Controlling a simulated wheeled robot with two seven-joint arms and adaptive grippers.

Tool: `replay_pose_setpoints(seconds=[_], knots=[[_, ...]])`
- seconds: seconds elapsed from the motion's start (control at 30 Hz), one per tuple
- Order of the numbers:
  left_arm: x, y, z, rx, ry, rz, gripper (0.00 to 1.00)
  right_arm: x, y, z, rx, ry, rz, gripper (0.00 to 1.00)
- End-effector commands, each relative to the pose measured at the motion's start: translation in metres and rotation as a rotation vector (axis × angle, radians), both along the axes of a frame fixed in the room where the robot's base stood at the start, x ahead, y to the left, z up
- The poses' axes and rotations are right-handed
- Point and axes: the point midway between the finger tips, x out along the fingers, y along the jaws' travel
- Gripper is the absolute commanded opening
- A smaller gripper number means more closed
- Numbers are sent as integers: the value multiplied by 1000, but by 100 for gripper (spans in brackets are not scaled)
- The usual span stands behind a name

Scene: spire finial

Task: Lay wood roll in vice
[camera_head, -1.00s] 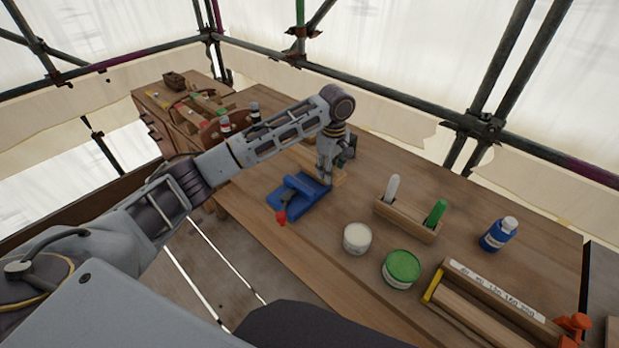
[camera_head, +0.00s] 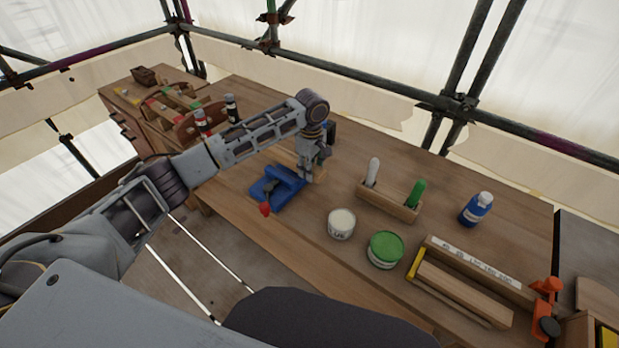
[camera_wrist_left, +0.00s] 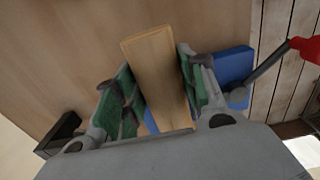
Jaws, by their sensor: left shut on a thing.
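The blue vice (camera_head: 277,190), with a red-tipped handle, sits near the front edge of the wooden bench in the head view. My left gripper (camera_head: 310,178) points down at the vice's far right side. In the left wrist view, its green-padded fingers (camera_wrist_left: 157,80) are shut on a long pale piece of wood, taken as the wood roll (camera_wrist_left: 153,58). Blue parts of the vice (camera_wrist_left: 235,64) show beside and under the fingers. The fingers hide part of the wood, and I cannot tell whether it touches the vice. My right gripper is not in view.
A white tin (camera_head: 341,224) and a green-lidded tin (camera_head: 385,250) stand right of the vice. Behind them are a wooden holder (camera_head: 388,203) with white and green tools and a blue bottle (camera_head: 476,209). A wooden rack (camera_head: 460,290) lies at front right.

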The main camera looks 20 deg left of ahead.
Motion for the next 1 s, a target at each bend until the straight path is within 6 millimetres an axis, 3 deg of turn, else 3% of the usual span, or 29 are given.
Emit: replay_pose_setpoints(seconds=[0.13, 0.53, 1.0], knots=[[0, 0, -9, 1, -1, 0, 5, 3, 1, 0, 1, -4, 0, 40], [0, 0, -13, 1, -1, 0, 5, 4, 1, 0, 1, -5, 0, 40], [0, 0, -48, 0, -2, -1, 5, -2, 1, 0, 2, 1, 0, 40]])
